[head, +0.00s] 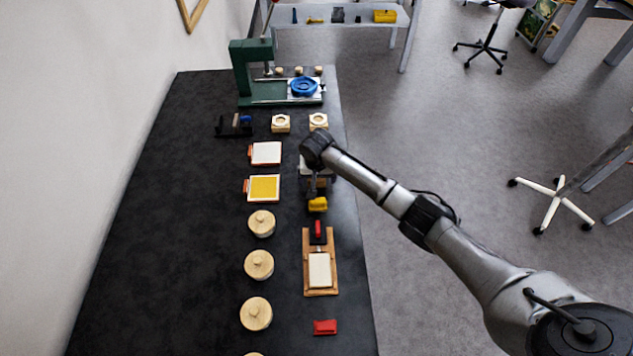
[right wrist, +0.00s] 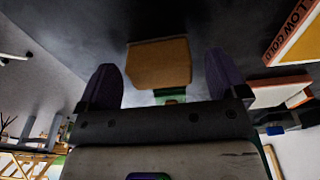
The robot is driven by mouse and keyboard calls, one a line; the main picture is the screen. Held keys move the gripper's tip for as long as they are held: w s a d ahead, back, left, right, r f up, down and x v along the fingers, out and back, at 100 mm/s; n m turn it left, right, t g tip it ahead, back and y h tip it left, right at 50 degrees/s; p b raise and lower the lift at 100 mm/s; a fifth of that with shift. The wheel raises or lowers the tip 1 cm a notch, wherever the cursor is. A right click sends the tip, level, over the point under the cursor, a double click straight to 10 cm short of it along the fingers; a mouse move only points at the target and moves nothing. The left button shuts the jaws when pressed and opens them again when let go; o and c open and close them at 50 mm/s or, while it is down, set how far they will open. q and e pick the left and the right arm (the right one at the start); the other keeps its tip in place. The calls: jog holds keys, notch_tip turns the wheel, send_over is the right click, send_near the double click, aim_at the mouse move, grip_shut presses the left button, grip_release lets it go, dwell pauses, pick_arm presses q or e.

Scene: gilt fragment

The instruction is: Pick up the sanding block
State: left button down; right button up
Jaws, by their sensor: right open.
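A yellow-tan block (head: 318,204), which looks like the sanding block, lies on the black bench near its right edge. In the right wrist view the block (right wrist: 158,63) shows between and beyond the two dark fingers. My right gripper (head: 318,188) is just above and behind the block in the head view, partly hidden by its own wrist. Its fingers (right wrist: 163,82) are spread apart with gaps on both sides of the block, and nothing is gripped. I cannot tell how far the fingertips are from the block. My left gripper is not in view.
A wooden board with a pale pad (head: 320,270) and a red block (head: 325,327) lie in front. Left stand a yellow-panelled tray (head: 264,188), a white-panelled tray (head: 266,153) and several round lidded pots (head: 259,265). A green press (head: 243,75) stands behind. The bench's left side is clear.

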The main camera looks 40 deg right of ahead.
jog(key=shift+f, duration=0.6)
jog(key=c, duration=1)
